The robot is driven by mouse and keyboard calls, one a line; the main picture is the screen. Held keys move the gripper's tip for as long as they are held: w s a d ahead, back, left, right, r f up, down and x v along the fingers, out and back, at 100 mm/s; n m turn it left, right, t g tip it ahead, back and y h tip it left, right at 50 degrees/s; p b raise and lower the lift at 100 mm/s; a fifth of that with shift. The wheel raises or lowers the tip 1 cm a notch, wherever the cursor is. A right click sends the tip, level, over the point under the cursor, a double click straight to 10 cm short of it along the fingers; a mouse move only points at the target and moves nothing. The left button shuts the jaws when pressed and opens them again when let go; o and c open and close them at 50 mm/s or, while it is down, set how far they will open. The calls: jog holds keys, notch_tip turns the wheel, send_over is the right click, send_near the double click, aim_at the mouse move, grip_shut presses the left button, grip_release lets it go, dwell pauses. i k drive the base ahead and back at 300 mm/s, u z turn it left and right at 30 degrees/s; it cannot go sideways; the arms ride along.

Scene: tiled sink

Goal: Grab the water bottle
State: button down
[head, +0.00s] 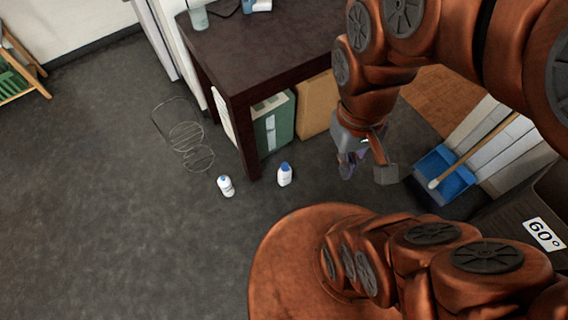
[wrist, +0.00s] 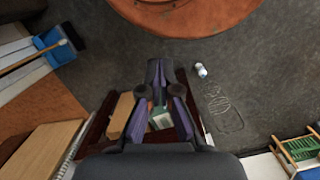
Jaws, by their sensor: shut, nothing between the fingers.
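Two small white bottles with blue caps stand on the dark floor in the head view. One is the left bottle (head: 226,187) and the other is the right bottle (head: 285,176), near the table leg. A pale container (head: 198,17), possibly a bottle, stands on the table's far left corner. I cannot tell which one is the water bottle. My gripper (head: 346,170) hangs to the right of the floor bottles, apart from them, shut and empty. In the wrist view, the shut fingers (wrist: 157,68) point up the picture, and one white bottle (wrist: 200,70) lies to their right.
A dark table (head: 262,45) has a green box (head: 273,125) and a brown box (head: 316,105) beneath it. A wire rack (head: 186,138) lies left of the bottles.

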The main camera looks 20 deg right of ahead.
aim_at(284, 176)
jog(key=z, duration=2.8)
jog(key=k, duration=1.35)
jog(key=u, duration=2.35)
